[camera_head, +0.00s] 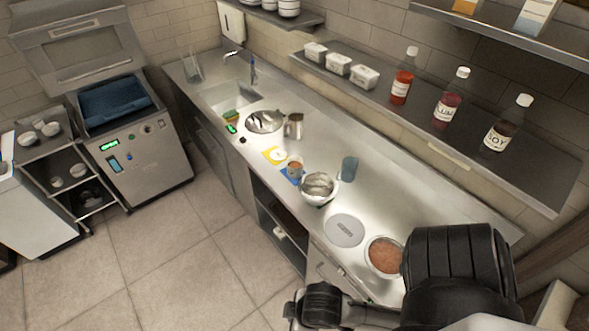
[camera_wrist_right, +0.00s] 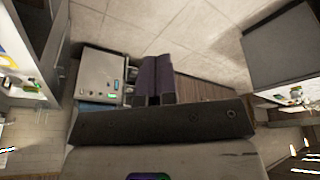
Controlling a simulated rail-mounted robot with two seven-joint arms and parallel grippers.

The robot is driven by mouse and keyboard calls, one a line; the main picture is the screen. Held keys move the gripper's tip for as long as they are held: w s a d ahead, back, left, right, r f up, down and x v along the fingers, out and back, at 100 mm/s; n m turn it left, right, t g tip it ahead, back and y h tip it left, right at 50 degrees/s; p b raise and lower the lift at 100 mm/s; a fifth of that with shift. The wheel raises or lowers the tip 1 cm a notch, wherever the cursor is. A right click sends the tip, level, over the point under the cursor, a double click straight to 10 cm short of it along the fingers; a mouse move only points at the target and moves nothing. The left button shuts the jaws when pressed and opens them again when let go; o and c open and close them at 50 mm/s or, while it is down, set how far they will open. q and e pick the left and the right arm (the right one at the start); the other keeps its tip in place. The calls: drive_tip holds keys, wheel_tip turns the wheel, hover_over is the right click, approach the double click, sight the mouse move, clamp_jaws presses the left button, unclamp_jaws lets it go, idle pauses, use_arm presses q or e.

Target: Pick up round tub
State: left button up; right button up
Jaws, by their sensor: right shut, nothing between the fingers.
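A round tub (camera_head: 384,257) with a pale rim and reddish-brown contents stands on the steel counter in the head view. Its right edge is partly hidden behind my dark arm. A round grey lid-like disc (camera_head: 344,230) lies flat beside it on the left. My right gripper (camera_wrist_right: 158,56) shows in the right wrist view, with its two dark fingers together and nothing between them. It is over the floor area, apart from the tub, which I cannot make out in that view. My left gripper is not in view.
The counter right of the blue cup is clear.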

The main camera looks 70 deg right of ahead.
drive_tip(key=o, duration=1.9)
drive_tip(key=shift+c, duration=0.2)
